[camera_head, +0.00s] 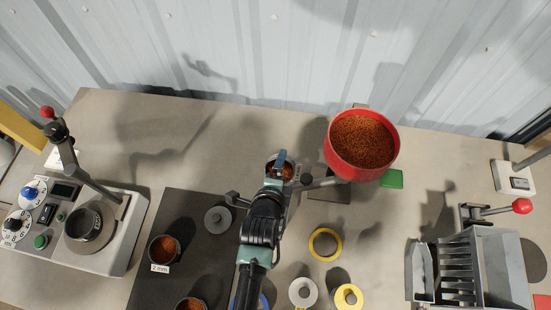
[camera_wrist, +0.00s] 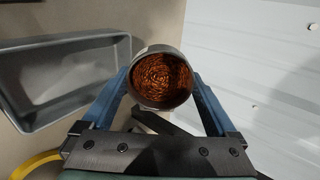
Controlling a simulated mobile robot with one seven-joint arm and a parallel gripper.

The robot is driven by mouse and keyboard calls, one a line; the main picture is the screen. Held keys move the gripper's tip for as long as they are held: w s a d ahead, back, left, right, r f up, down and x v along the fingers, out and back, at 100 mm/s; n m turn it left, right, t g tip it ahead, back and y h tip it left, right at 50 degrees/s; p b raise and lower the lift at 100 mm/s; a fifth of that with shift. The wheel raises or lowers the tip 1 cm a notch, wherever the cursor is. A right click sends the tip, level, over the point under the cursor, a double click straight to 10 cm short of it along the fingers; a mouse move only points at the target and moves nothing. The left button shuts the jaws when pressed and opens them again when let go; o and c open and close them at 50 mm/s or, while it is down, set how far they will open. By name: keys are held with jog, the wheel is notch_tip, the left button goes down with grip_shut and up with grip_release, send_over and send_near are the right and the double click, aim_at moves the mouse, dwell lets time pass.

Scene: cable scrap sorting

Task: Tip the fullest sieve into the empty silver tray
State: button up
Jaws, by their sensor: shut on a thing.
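My gripper (camera_head: 282,160) is shut on a small round metal sieve (camera_wrist: 160,78), which also shows in the head view (camera_head: 279,166). The sieve holds reddish-brown copper scrap, and its mouth faces the wrist camera between the blue fingers. A grey metal tray (camera_wrist: 62,42) lies left of the sieve in the wrist view, apart from it, with its visible floor bare. I cannot make the tray out in the head view. Two other sieves with copper scrap stand on a dark mat: one labelled 2 mm (camera_head: 165,249), one at the bottom edge (camera_head: 190,304).
A red bowl (camera_head: 334,168) heaped with copper scrap is right of my gripper. A control machine (camera_head: 121,240) stands left, and a slotted metal device (camera_head: 455,270) right. A yellow ring (camera_head: 325,244) and smaller rings lie below. The corrugated wall borders the table's back.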

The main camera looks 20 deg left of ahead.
notch_tip(320, 180, up, 8)
jog(key=t+p, duration=0.1)
jog(key=p, duration=0.2)
jog(key=shift+s+t+y, duration=0.25)
jog(key=shift+t+y, duration=0.05)
jog(key=shift+t, duration=0.1)
jog(key=shift+s+d+t+b, duration=0.15)
jog(key=shift+t+b, duration=0.45)
jog(key=shift+b, duration=0.55)
jog(key=shift+s+d+t+y+b, duration=0.15)
jog(key=shift+s+t+b, duration=0.3)
jog(key=shift+b, duration=0.7)
jog(key=shift+s+t+y+b, duration=0.15)
jog(key=shift+s+t+b, duration=0.3)
jog(key=shift+b, duration=0.7)
jog(key=shift+r, duration=0.1)
jog(key=shift+r, duration=0.4)
jog(key=shift+r+t+b, duration=0.1)
jog(key=shift+t+b, duration=0.2)
jog(key=shift+b, duration=0.05)
jog(key=shift+s+r+t+b, duration=0.15)
jog(key=shift+r+t+b, duration=0.15)
jog(key=shift+r, duration=0.15)
